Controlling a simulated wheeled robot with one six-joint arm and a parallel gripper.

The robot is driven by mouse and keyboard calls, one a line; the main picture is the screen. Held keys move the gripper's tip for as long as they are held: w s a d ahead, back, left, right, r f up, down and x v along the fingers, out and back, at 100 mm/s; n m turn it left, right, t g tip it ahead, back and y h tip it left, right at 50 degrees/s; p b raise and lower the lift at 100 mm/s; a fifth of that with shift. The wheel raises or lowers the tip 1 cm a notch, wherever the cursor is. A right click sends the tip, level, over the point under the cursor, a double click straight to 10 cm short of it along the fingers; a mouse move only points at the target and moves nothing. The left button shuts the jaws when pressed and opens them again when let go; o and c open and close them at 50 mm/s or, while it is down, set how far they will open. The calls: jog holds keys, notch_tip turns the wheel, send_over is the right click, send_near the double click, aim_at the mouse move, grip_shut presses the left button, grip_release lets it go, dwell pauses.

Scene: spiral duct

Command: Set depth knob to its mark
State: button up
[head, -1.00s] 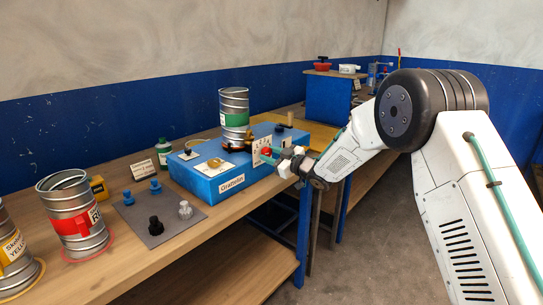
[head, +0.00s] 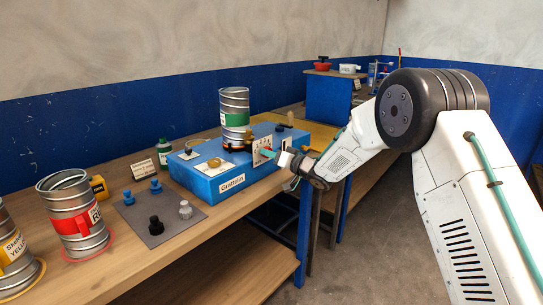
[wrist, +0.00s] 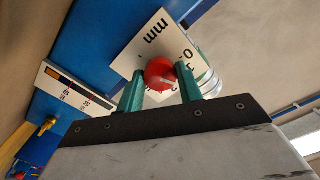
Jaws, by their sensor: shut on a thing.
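The depth knob (wrist: 158,71) is red and round. It sits on a white scale plate (wrist: 153,33) marked "mm", with digits including 0 and 1 along its right side. A pale line shows on the knob's face, pointing roughly right; the exact mark it meets is partly covered. The two green fingers of my gripper (wrist: 160,77) stand either side of the knob, shut on it. In the head view, my gripper (head: 273,155) is at the front of the blue box (head: 205,188), by the white plate (head: 262,150), and the knob is hidden.
A metal duct can (head: 234,108) stands on the box. A grey mat (head: 160,228) with blue, black and grey knobs lies to the left, near more cans (head: 72,215). The wrist view shows a second scale strip (wrist: 75,90) and a brass fitting (wrist: 47,124).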

jog(key=shift+f+m, duration=0.2)
jog(key=shift+m, duration=0.8)
jog(key=o, duration=1)
jog(key=shift+d, duration=0.1)
jog(key=shift+r, duration=0.1)
jog(key=v, duration=0.7)
jog(key=shift+s+d, duration=0.25)
jog(key=shift+s, duration=0.05)
